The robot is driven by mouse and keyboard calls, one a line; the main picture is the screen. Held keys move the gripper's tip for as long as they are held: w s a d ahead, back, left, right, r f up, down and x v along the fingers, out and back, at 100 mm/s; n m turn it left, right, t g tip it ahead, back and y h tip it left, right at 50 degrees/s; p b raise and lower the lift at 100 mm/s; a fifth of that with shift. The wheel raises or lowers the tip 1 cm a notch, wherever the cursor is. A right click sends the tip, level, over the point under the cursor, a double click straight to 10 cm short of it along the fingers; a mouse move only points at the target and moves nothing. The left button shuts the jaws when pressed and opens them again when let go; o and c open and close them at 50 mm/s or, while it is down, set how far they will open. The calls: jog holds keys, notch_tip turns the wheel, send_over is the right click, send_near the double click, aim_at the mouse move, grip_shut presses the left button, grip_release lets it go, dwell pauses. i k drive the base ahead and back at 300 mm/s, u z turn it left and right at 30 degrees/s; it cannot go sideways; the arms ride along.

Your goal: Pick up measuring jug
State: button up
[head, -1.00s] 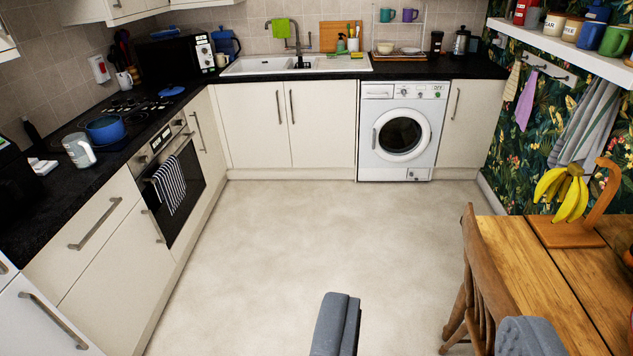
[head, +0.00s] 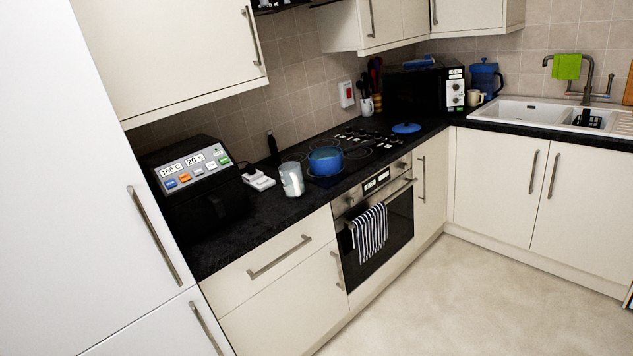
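The measuring jug (head: 291,179) is a pale, partly see-through jug standing upright on the black worktop (head: 262,222). It is near the worktop's front edge, just left of a blue pan (head: 325,160) on the hob. A small gap seems to separate jug and pan. The jug's handle is hard to make out. My gripper is not in view, and nothing touches the jug.
A black air fryer (head: 190,190) stands left of the jug, with a white socket block (head: 258,180) between. Wall cupboards (head: 165,50) overhang the worktop. A tall white unit (head: 80,200) fills the left. The floor (head: 450,300) is clear at lower right.

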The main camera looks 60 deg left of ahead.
aim_at(291, 174)
jog(key=u, duration=0.3)
jog(key=i, duration=1.25)
jog(key=u, duration=1.2)
jog(key=i, duration=0.95)
jog(key=u, duration=1.1)
jog(key=i, duration=0.75)
jog(key=u, duration=0.25)
